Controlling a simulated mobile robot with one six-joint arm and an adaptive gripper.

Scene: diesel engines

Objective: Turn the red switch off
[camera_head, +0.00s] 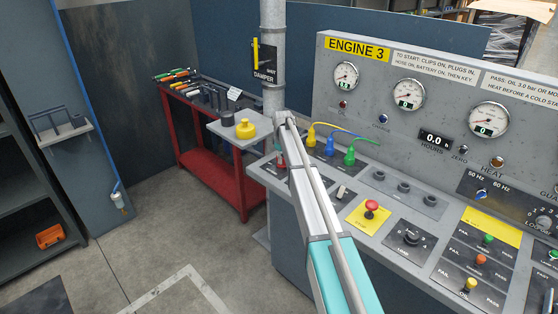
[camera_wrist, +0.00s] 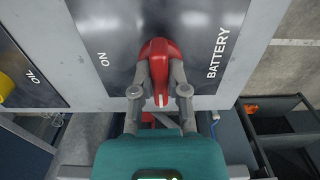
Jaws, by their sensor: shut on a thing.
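The red switch (camera_wrist: 159,50) sits on a dark panel plate marked "ON" and "BATTERY" in the wrist view. Its handle extends down the picture, with a white mark near the end, and lies between the fingers of my gripper (camera_wrist: 160,78). My gripper is shut on this handle, one finger on each side. The "ON" label is to the left of the switch; no "OFF" label shows. In the head view a little red of the switch (camera_head: 280,157) shows at the console's left end, and my arm hides most of the area around it.
The engine console (camera_head: 345,150) carries gauges, knobs, a red push button (camera_head: 372,206) and yellow, blue and green plugs close right of my arm. A yellow container (camera_head: 245,129) stands on a small shelf by the pipe (camera_head: 273,60).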

